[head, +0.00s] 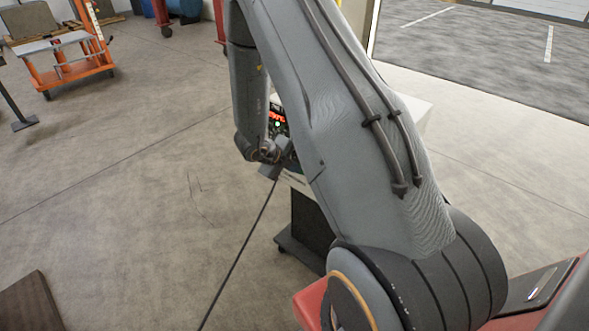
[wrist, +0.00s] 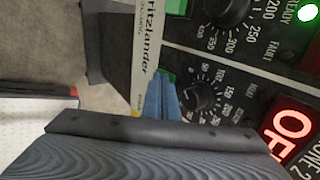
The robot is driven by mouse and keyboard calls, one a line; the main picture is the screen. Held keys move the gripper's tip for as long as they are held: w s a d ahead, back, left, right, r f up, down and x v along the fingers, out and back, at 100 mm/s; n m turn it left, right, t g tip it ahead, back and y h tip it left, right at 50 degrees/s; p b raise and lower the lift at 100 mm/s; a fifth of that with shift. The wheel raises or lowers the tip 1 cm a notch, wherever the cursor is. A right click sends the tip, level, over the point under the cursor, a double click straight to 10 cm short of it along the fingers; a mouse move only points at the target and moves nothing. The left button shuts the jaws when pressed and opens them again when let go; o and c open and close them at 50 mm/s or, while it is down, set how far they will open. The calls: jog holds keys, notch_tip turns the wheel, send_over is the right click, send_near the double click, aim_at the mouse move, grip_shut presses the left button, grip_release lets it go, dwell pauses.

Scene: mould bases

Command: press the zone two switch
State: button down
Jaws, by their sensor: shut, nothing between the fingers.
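The zone two switch or display (wrist: 290,128) glows red with "OFF" at the lower right of the wrist view, above a partly cut-off label reading "ZONE 2". It sits on a black control panel (wrist: 240,65). The blue-grey fingers of my gripper (wrist: 162,97) are together and empty, left of a black dial knob (wrist: 197,97) and well left of the red OFF light. Whether they touch the panel I cannot tell. In the head view, a red light (head: 277,116) shows on the box beyond my arm, mostly hidden by it.
A second knob (wrist: 225,10) and a lit green READY lamp (wrist: 308,13) are higher on the panel. A pale strip (wrist: 143,50) lettered "Fritzlander" edges it. The box stands on a dark wheeled stand (head: 308,225). An orange cart (head: 68,62) is far left; open floor lies between.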

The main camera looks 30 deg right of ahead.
jog(key=shift+r, duration=0.2)
jog(key=s+a+r, duration=0.3)
jog(key=a+r, duration=0.3)
jog(key=a, duration=0.5)
jog(key=shift+s+a+r+p, duration=0.3)
jog(key=shift+a+r+p, duration=0.05)
jog(key=shift+r+p, duration=0.1)
